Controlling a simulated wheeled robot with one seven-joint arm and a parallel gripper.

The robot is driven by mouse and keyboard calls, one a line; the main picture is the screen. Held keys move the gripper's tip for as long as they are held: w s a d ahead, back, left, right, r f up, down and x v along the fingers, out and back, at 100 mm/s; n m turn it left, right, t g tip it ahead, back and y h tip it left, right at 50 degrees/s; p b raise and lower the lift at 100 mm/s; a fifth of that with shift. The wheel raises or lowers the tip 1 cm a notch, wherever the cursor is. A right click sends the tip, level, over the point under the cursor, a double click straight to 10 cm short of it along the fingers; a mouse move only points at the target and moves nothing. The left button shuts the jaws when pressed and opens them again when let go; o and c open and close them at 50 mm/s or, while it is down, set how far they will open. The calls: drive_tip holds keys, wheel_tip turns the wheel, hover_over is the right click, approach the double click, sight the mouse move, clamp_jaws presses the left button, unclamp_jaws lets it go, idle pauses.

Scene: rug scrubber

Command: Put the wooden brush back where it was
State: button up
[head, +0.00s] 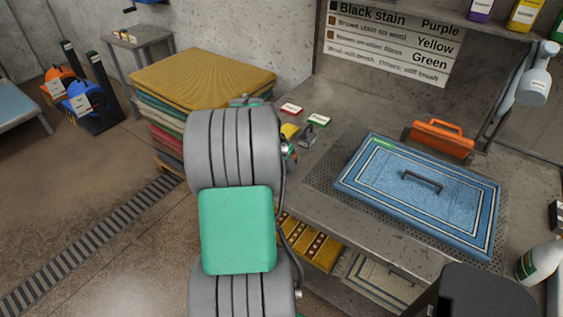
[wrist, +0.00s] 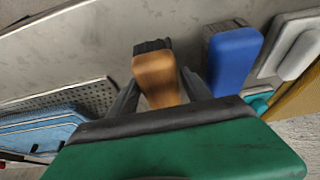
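The wooden brush (wrist: 157,80) shows in the wrist view as an orange-brown block with dark bristles at its far end. My gripper (wrist: 160,78) has one dark finger at each side of it, with both fingertips appearing to touch its sides. I cannot tell whether the brush rests on the grey bench or is held just above it. A blue brush (wrist: 234,60) stands to its right, apart from it. In the head view my arm hides my gripper and the wooden brush.
A blue rug (head: 400,205) lies on a perforated plate on the bench (head: 345,225), with an orange-handled tool (head: 440,138) behind it. Small red and green labelled cards lie near the wall. A rug stack (head: 200,80) stands left. A stain sign (head: 393,42) hangs behind. A white bottle (head: 540,260) is at right.

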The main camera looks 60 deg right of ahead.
drive_tip(key=shift+o, duration=0.8)
drive_tip(key=shift+r, duration=0.35)
drive_tip(key=s+v, duration=0.1)
drive_tip(key=v, duration=1.1)
drive_tip(key=w+a+n+t, duration=0.2)
drive_tip(key=w+a+n, duration=0.4)
drive_tip(key=w+a, duration=0.5)
drive_tip(key=w+a+n+t+y, duration=0.25)
drive_tip(key=a+n, duration=0.55)
drive_tip(key=a, duration=1.2)
drive_tip(key=s+a+f+n+y, duration=0.1)
drive_tip(key=s+a+n, duration=0.1)
drive_tip(key=a, duration=0.4)
drive_tip(key=s+a+f+n+y, duration=0.1)
drive_tip(key=a+f+n, duration=0.1)
drive_tip(key=a+n, duration=0.2)
drive_tip(key=a, duration=0.2)
drive_tip(key=shift+s+a+f, duration=0.2)
drive_tip(key=shift+s+a, duration=0.15)
drive_tip(key=shift+a, duration=0.05)
